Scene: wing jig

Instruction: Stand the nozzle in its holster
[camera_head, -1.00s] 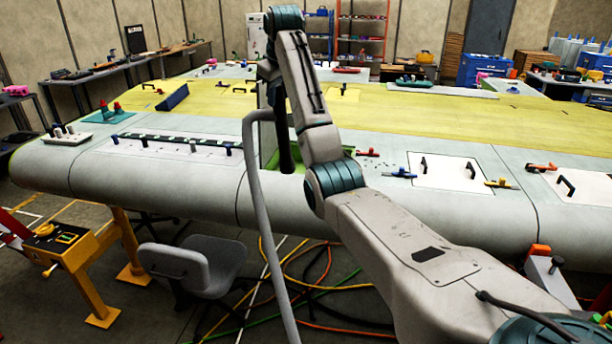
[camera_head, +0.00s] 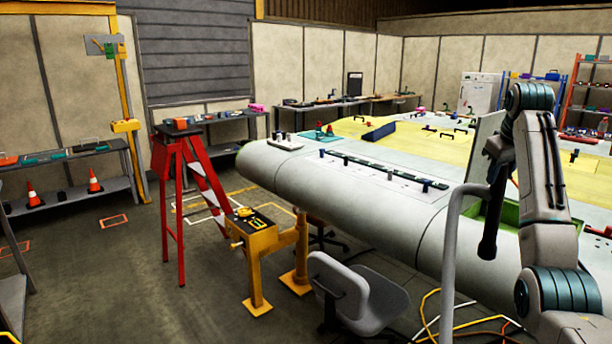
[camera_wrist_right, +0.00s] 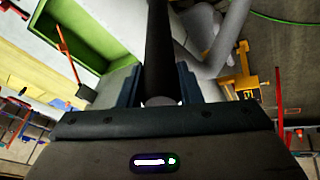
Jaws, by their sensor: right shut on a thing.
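The nozzle is a long black tube (camera_head: 489,222) with a grey hose (camera_head: 449,250) looping up to it. My right gripper (camera_head: 500,148) is high at the right of the head view and holds the nozzle pointing down, in front of the wing's near face. In the right wrist view the black tube (camera_wrist_right: 158,45) runs between the two fingers of my right gripper (camera_wrist_right: 159,88), which is shut on it. The tube's upper end is hidden by the gripper in the head view. I cannot make out the holster for certain. My left gripper is not in view.
The pale wing (camera_head: 400,200) fills the right side, with an open green-lined bay (camera_head: 508,215) near the nozzle. A grey chair (camera_head: 350,290), a yellow stand (camera_head: 260,242) and a red stepladder (camera_head: 172,215) stand left of it. Orange cones (camera_head: 33,196) sit on a shelf.

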